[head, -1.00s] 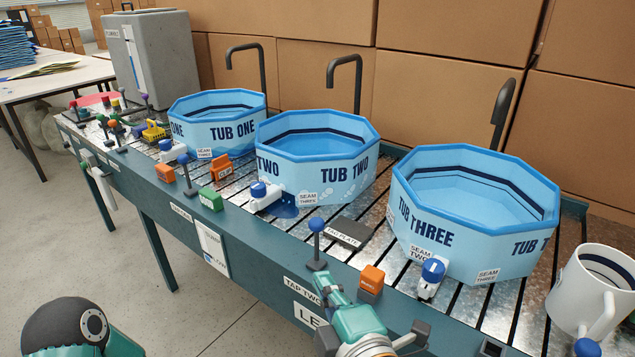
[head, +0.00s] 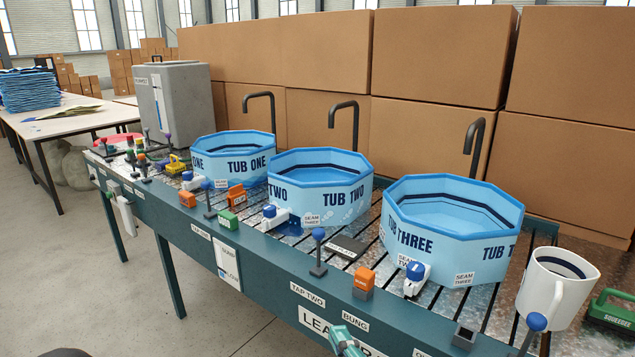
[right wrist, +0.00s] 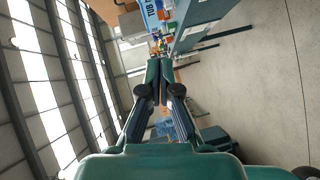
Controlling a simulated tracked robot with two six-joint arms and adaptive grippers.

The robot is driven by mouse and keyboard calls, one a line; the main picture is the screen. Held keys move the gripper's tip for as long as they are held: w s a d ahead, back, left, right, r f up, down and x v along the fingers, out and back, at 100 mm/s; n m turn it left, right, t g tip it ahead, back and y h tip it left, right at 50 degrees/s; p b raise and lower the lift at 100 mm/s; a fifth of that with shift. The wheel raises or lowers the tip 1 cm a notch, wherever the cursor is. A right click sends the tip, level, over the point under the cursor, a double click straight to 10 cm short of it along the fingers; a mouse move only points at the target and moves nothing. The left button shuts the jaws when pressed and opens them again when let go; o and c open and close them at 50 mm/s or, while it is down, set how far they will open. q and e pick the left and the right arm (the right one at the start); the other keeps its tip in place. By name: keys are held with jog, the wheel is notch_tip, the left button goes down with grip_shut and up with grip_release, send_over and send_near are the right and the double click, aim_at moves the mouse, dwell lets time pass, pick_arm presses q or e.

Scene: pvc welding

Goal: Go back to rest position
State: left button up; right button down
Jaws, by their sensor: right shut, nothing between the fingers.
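My right gripper (head: 345,341) shows only in part at the bottom edge of the head view, in front of the bench's front edge and clear of everything on it. In the right wrist view its fingers (right wrist: 159,82) are together with nothing between them, pointing along the bench (right wrist: 201,36), which looks turned on its side there. My left gripper is out of view; only a dark sliver of my left arm shows at the bottom left of the head view.
Tub one (head: 236,164), tub two (head: 349,197) and tub three (head: 412,238) stand on the slatted bench (head: 260,240). A white mug (head: 540,293) and a green squeegee (head: 612,308) are at the right. A bare floor (head: 215,318) lies in front.

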jog(key=w+d+f+m+g+h, duration=0.1)
jog(key=d+f+m+g+h, duration=0.15)
jog(key=d+f, duration=0.7)
jog(key=w+d+f+m+g+h, duration=0.15)
jog(key=f+g, duration=0.25)
jog(key=f, duration=1.3)
jog(key=s+f+m+g+y, duration=0.2)
jog(key=s+f+m+g, duration=0.6)
jog(key=s+f, duration=0.7)
notch_tip(320, 180, down, 2)
jog(key=s+a+m+y, duration=0.1)
jog(key=s+a+m, duration=0.1)
jog(key=m, duration=0.6)
pick_arm(q)
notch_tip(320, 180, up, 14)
jog(key=p, duration=1.4)
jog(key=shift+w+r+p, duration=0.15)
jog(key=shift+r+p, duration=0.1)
jog(key=shift+p, duration=0.15)
pick_arm(e)
notch_tip(320, 180, up, 15)
jog(key=m, duration=0.1)
jog(key=shift+f+g, duration=0.2)
jog(key=shift+g, duration=0.15)
jog(key=shift+s+a, duration=0.1)
